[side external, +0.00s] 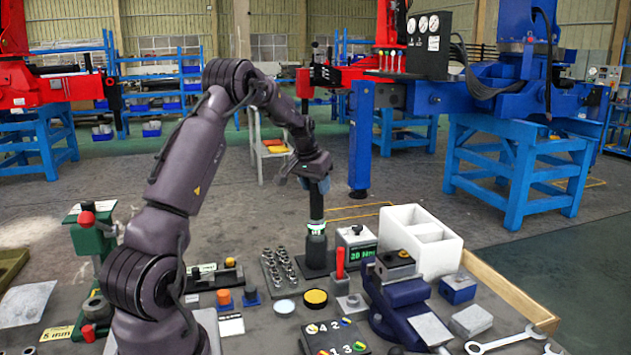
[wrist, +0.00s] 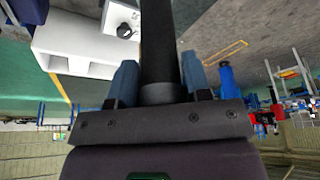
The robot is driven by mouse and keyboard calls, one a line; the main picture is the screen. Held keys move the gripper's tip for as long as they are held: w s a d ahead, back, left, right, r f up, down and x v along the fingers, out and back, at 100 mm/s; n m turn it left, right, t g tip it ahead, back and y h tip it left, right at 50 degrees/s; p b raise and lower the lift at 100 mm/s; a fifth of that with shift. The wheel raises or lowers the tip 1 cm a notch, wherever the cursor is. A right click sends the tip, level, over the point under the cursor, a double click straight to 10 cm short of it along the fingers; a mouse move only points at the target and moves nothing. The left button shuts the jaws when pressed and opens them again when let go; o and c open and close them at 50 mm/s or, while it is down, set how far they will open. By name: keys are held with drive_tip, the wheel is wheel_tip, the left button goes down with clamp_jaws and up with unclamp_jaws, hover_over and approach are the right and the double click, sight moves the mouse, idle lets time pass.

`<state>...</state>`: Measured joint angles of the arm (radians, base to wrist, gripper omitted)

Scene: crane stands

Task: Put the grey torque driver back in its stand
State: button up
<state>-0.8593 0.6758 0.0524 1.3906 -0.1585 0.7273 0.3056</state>
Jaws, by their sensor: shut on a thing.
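The grey torque driver (side external: 316,206) is upright in the side external view, a dark shaft hanging below my gripper (side external: 314,180). My gripper is shut on its upper part. In the wrist view, the dark driver (wrist: 158,45) runs between the two blue fingers of my gripper (wrist: 159,85). The stand (side external: 316,255) is a dark upright holder on a flat base, directly below the driver. A pale, green-tinted band shows where the driver meets the stand's top. I cannot tell whether the driver's lower end is inside the stand or just above it.
A box with a green display (side external: 357,243) stands close right of the stand. A socket rack (side external: 280,268) is close left. A red-handled tool (side external: 340,263) stands in front right. A white bin (side external: 440,257) and a blue vise (side external: 398,300) are farther right.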

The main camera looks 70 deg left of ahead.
drive_tip(key=shift+f, duration=0.65)
drive_tip(key=o, duration=1.3)
drive_tip(key=shift+o, duration=0.2)
drive_tip(key=shift+f, duration=0.2)
drive_tip(key=shift+v, duration=2.6)
drive_tip(key=shift+r, duration=0.1)
